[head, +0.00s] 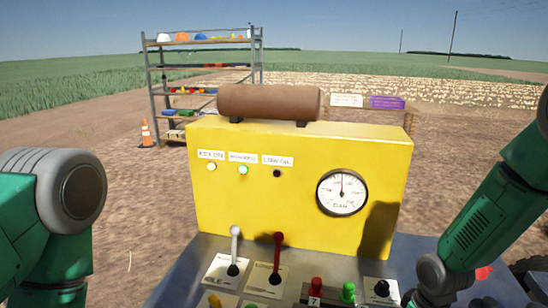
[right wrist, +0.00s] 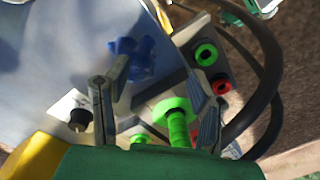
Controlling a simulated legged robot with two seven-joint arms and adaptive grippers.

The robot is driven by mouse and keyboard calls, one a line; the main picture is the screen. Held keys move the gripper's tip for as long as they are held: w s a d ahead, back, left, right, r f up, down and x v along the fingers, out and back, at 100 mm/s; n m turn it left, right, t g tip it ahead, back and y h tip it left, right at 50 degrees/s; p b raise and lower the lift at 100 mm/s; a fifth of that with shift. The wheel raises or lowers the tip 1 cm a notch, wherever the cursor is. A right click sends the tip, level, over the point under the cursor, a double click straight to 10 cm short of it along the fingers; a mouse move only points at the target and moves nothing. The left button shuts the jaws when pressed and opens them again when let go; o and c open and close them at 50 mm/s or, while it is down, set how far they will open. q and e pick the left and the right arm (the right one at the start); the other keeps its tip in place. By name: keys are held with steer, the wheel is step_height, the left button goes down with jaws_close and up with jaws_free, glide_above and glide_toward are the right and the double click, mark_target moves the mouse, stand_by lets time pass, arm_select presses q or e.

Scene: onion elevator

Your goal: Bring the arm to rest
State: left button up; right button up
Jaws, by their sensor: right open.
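My right arm (head: 475,235) comes in from the right of the head view and reaches down over the right end of the control panel (head: 190,262). In the right wrist view my right gripper (right wrist: 155,88) is open, with its two fingers spread apart. A green knob with a wide round cap (right wrist: 178,122) shows between the fingers; I cannot tell whether they touch it. My left arm (head: 65,200) shows at the left edge of the head view, and its gripper is out of the picture.
A yellow console (head: 300,195) with a dial (head: 342,192) stands behind the panel. A white-handled lever (head: 235,250) and a red lever (head: 277,258) stand up from the panel. In the right wrist view a black cable (right wrist: 275,75) curves at the right. A shelf rack (head: 205,80) stands behind.

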steer(key=s+f+m, duration=0.3)
steer(key=s+f, duration=0.1)
steer(key=s, duration=1)
steer(key=s+f+m, duration=0.3)
steer(key=s+f, duration=0.1)
steer(key=s, duration=1)
steer(key=w+a+f+b, duration=0.1)
steer(key=w+f+b, duration=0.2)
steer(key=f+b, duration=1)
steer(key=shift+n+t+h+b, duration=0.4)
steer(key=shift+b, duration=0.1)
steer(key=shift+w+a, duration=0.1)
steer(key=shift+w, duration=0.1)
